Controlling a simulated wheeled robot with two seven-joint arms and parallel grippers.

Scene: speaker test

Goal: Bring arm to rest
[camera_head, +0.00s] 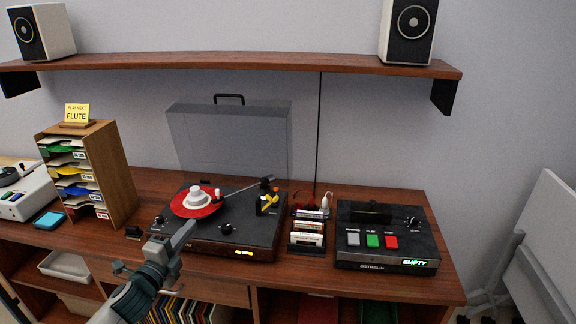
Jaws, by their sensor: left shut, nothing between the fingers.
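My left arm comes in from the bottom left. My left gripper (184,236) is shut and empty, at the front left of the turntable (235,232). In the picture its tip overlaps the turntable's front left part; I cannot tell whether it touches. A red record (182,207) with a white piece (197,196) at its middle lies on the turntable. The tonearm (248,184) reaches from the right toward the record. My right gripper does not show.
A wooden sorter (112,172) with a FLUTE card (77,113) stands left. A cassette deck (386,236) reading EMPTY stands right, with cassettes (306,241) beside it. A raised grey lid (230,140) stands behind the turntable. Speakers (408,30) sit on the shelf (240,62).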

